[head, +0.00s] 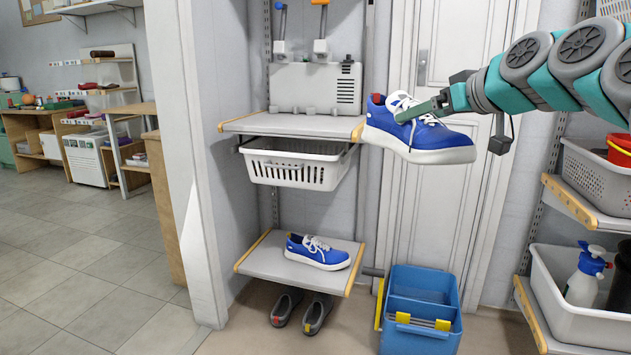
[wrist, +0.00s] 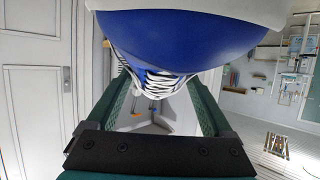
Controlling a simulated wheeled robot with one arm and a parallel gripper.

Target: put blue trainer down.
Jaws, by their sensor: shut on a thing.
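A blue trainer (head: 440,137) with a white sole and white laces hangs in the air in the head view, in front of the door and to the right of the upper shelf. My gripper (head: 415,110) is shut on its tongue and lace area. In the wrist view the trainer (wrist: 185,38) fills the top middle, between the two green fingers of my gripper (wrist: 155,90). A second blue trainer (head: 318,252) rests on the lower shelf (head: 270,262), with its toe to the right.
The upper shelf (head: 248,125) has a bare left part. A white basket (head: 290,165) hangs beneath it. Dark shoes (head: 316,314) stand on the floor below. A blue bucket (head: 420,285) stands right of the lower shelf. White bins (head: 570,305) fill the right rack.

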